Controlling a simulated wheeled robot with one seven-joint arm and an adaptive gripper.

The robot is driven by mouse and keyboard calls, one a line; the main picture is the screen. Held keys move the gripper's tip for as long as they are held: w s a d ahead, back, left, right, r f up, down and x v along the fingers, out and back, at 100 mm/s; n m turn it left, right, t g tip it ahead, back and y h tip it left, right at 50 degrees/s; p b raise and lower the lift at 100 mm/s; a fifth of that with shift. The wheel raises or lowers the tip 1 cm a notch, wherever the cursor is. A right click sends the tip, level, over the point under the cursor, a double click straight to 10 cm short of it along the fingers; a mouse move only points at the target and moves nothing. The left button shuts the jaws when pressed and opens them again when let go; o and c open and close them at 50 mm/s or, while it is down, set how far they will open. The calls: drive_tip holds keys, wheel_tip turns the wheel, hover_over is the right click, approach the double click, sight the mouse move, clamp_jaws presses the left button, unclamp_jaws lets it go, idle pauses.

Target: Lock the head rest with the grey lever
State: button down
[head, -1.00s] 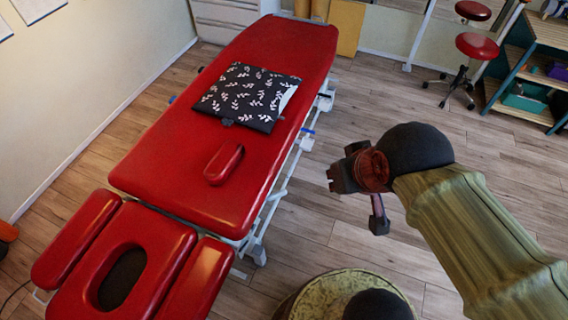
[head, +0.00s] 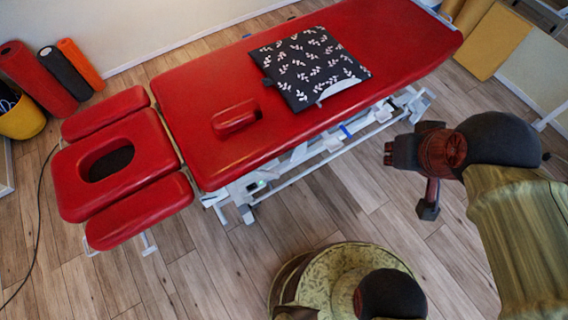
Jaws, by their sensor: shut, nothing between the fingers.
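The red head rest (head: 134,196) is at the left end of the treatment table, with an oval face hole and a pad on each side. It looks roughly level with the table top (head: 200,90). No grey lever can be made out clearly; pale frame parts (head: 148,243) show under the head rest's near side. My gripper (head: 388,153) is at the right, over the floor beyond the table's near side, well apart from the head rest. It is shut and empty, pointing left.
Rolled mats (head: 68,75) and a yellow bucket (head: 22,118) stand at the far left. A cable (head: 40,215) runs along the floor at left. The floor before the head rest is clear.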

drive_tip(key=w+a+f+n+g+y+b, duration=0.25)
drive_tip(key=w+f+g+y, duration=0.2)
drive_tip(key=w+f, duration=0.55)
drive_tip(key=w+a+f+n+g+y+b, duration=0.1)
drive_tip(key=w+a+f+g+y+b, duration=0.5)
drive_tip(key=f, duration=0.8)
drive_tip(key=w+d+f+t+y+b, duration=0.1)
drive_tip(key=w+f+y, duration=0.2)
drive_tip(key=f, duration=1)
drive_tip(key=w+d+f+t+y+b, duration=0.1)
drive_tip(key=w+f+y, duration=0.3)
drive_tip(key=f, duration=0.9)
drive_tip(key=shift+d+f+t, duration=0.35)
drive_tip(key=shift+d+t, duration=0.05)
drive_tip(key=shift+t, duration=0.25)
drive_tip(key=shift+a, duration=0.1)
